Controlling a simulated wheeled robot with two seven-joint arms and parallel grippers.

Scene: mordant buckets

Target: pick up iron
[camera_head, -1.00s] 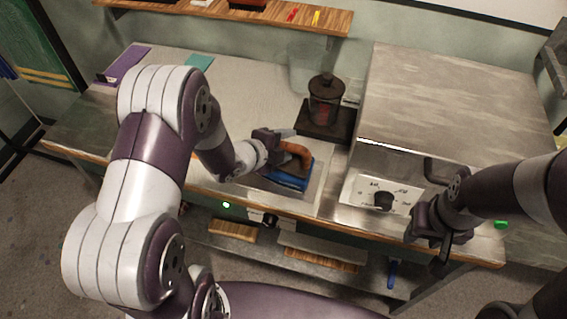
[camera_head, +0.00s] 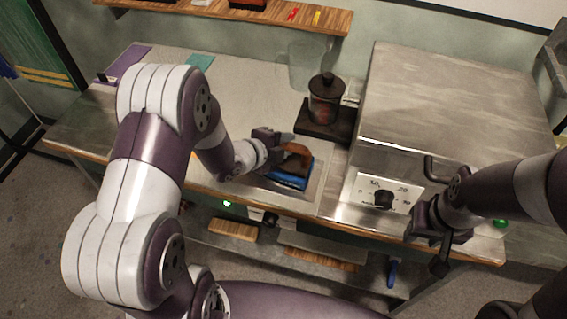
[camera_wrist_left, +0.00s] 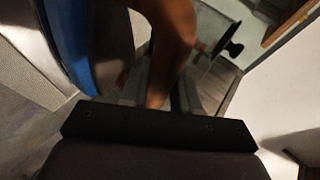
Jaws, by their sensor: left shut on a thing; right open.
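The iron (camera_head: 291,178) has a blue body and a brown wooden-looking handle. It is at the front middle of the bench, over a grey metal plate. My left gripper (camera_head: 284,150) is shut on its handle. In the left wrist view the handle (camera_wrist_left: 172,40) runs between the fingers, with the blue body (camera_wrist_left: 70,40) to the left. I cannot tell whether the iron touches the plate. My right gripper (camera_head: 438,245) is open and empty, in front of the metal box's dial panel.
A lidded glass jar (camera_head: 325,100) stands on a dark base behind the iron. A large metal box (camera_head: 450,95) with a dial (camera_head: 384,199) fills the right side. A purple item (camera_head: 128,62) and a teal item (camera_head: 199,64) lie at the back left. The bench's left middle is clear.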

